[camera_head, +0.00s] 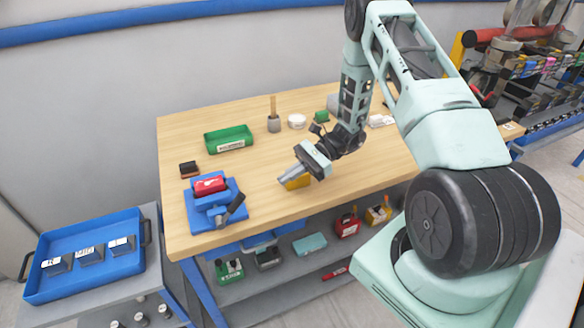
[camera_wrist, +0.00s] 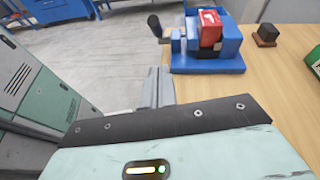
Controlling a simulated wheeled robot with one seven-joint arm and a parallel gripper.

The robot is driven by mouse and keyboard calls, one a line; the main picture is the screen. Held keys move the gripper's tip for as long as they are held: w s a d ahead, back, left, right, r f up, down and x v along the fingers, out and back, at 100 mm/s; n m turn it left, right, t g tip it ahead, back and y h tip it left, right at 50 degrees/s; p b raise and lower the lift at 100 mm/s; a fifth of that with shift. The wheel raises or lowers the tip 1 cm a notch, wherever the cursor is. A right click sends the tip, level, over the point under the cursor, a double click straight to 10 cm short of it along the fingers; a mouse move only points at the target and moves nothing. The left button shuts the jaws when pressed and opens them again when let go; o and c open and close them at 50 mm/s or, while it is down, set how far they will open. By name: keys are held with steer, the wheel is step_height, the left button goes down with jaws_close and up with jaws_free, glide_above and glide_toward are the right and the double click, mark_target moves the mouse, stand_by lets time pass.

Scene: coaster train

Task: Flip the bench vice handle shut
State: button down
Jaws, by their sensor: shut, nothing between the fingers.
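The blue bench vice (camera_head: 229,221) stands near the front left of the wooden table, with a red block (camera_head: 209,185) in it. Its black-gripped handle (camera_head: 237,202) slants upward on the vice's right side. In the wrist view the vice (camera_wrist: 207,66) is ahead, and the handle's black knob (camera_wrist: 154,23) sticks up at its left end. My gripper (camera_head: 283,180) is to the right of the vice, apart from it and above the table. Its grey fingers (camera_wrist: 158,84) are closed together and hold nothing.
A yellow object (camera_head: 298,183) shows beneath my gripper, partly hidden. A green bin (camera_head: 228,132), a dark small block (camera_head: 188,168) and a wooden-handled tool (camera_head: 273,115) are farther back. A blue tray (camera_head: 120,262) sits on a lower cart at left. Table surface between vice and gripper is clear.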

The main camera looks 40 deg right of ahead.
steer(key=a+p, duration=0.4)
steer(key=a, duration=0.5)
steer(key=shift+w+r+p, duration=0.2)
steer(key=shift+w+p, duration=0.1)
steer(key=shift+w, duration=0.1)
steer(key=shift+r, duration=0.1)
